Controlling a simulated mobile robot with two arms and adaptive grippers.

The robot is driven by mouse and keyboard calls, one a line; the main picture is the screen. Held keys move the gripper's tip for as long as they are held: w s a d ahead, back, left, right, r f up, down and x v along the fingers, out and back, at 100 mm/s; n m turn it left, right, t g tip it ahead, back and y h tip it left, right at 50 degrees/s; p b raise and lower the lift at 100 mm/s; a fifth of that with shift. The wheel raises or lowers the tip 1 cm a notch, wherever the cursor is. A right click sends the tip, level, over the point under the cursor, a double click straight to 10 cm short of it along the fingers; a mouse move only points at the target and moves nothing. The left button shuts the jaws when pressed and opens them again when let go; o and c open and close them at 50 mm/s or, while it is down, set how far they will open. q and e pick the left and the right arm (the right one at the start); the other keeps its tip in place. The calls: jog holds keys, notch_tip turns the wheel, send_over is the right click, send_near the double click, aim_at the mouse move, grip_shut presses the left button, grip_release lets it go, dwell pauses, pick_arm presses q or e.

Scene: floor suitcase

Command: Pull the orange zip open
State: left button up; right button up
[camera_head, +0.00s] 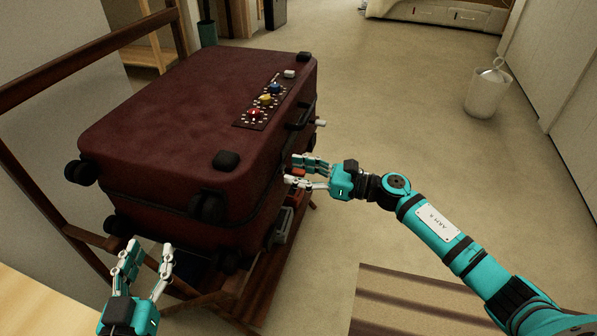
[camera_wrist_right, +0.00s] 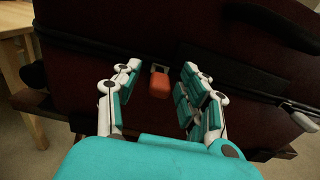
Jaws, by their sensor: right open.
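The dark red suitcase (camera_head: 185,110) lies flat on a wooden rack, with its zip seam along the side. The orange zip pull (camera_head: 298,172) shows at the suitcase's side between my right gripper's fingers. In the right wrist view the orange zip pull (camera_wrist_right: 159,82) hangs from the dark zip line, between and a little beyond the open fingertips. My right gripper (camera_head: 306,172) is open around it, and I see no finger closed on it. My left gripper (camera_head: 147,255) is open and empty at the lower left, in front of the suitcase's near corner.
The suitcase top has a panel (camera_head: 268,98) with red, yellow and blue knobs. A dark handle (camera_head: 299,114) sticks out at the side. The wooden rack (camera_head: 75,237) surrounds the suitcase. A white bin (camera_head: 486,95) and striped mat (camera_head: 420,305) are on otherwise clear floor.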

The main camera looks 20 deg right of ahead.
pick_arm(q)
jog(key=shift+r, duration=0.2)
pick_arm(e)
grip_shut()
pick_arm(q)
jog(key=shift+f, duration=0.1)
jog(key=shift+f, duration=0.1)
pick_arm(e)
jog(key=s+a, duration=0.1)
jog(key=s, duration=0.1)
jog(key=s+a+p, duration=0.2)
jog(key=s+a, duration=0.1)
jog(key=shift+s, duration=0.35)
pick_arm(q)
jog(key=s+a+f+g+y+p, duration=0.1)
jog(key=s+a+f+g, duration=0.1)
jog(key=s+f+g, duration=0.3)
jog(key=s+a+f+g+y+p, duration=0.1)
jog(key=s+a+f+g+y, duration=0.1)
jog(key=s+f+g, duration=0.3)
notch_tip(320, 180, down, 4)
jog(key=shift+a+r, duration=0.25)
jog(key=shift+a, duration=0.1)
pick_arm(e)
jog(key=s+a, duration=0.1)
jog(key=s, duration=0.1)
jog(key=s+a, duration=0.3)
jog(key=s, duration=0.1)
jog(key=shift+s+a+f, duration=0.1)
jog(key=shift+s+a, duration=0.05)
